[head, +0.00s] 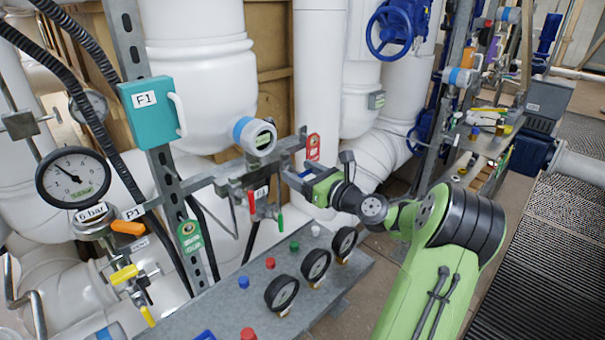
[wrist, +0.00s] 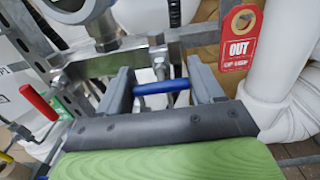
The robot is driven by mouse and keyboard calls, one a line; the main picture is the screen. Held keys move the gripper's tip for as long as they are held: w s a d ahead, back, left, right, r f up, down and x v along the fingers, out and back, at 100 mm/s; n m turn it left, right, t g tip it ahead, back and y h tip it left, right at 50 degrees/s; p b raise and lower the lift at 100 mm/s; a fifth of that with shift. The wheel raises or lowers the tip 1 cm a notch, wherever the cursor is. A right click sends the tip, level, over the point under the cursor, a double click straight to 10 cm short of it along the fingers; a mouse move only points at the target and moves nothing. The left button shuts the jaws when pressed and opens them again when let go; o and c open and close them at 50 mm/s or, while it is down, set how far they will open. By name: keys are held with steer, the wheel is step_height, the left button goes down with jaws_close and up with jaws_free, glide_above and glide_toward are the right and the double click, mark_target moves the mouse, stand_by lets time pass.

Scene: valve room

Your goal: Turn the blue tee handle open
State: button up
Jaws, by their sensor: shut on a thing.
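The blue tee handle (wrist: 161,87) lies crosswise between the two grey fingers of my gripper (wrist: 162,80) in the wrist view. The fingers are shut on its ends, one at each side. Behind it, metal pipe fittings (wrist: 160,62) join a horizontal grey bar. In the head view my gripper (head: 298,178) reaches in from the right at the far end of the bracket. There the handle is mostly hidden by the fingers, and its turn angle is hard to tell.
A red "OUT" tag (wrist: 239,38) hangs right of the fingers. A red lever (wrist: 39,103) stands to the left. In the head view a grey panel (head: 225,300) with gauges and coloured buttons lies below my arm. A round gauge (head: 73,177) and teal box (head: 152,110) are at left.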

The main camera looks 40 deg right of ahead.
steer(key=shift+n, duration=0.3)
steer(key=n+p, duration=0.1)
steer(key=n, duration=0.2)
steer(key=shift+a+n, duration=0.1)
steer(key=shift+n, duration=0.2)
steer(key=n, duration=0.4)
steer(key=shift+a+f+n+b, duration=0.1)
steer(key=shift+f+n+b, duration=0.1)
steer(key=shift+n+b, duration=0.1)
steer(key=n+b, duration=0.2)
steer(key=n, duration=0.2)
steer(key=shift+f, duration=0.1)
steer(key=shift+f+n+b, duration=0.1)
steer(key=shift+n+b, duration=1.3)
steer(key=shift+n, duration=1.1)
steer(key=o, duration=1)
steer(key=shift+c, duration=0.2)
steer(key=shift+s, duration=0.1)
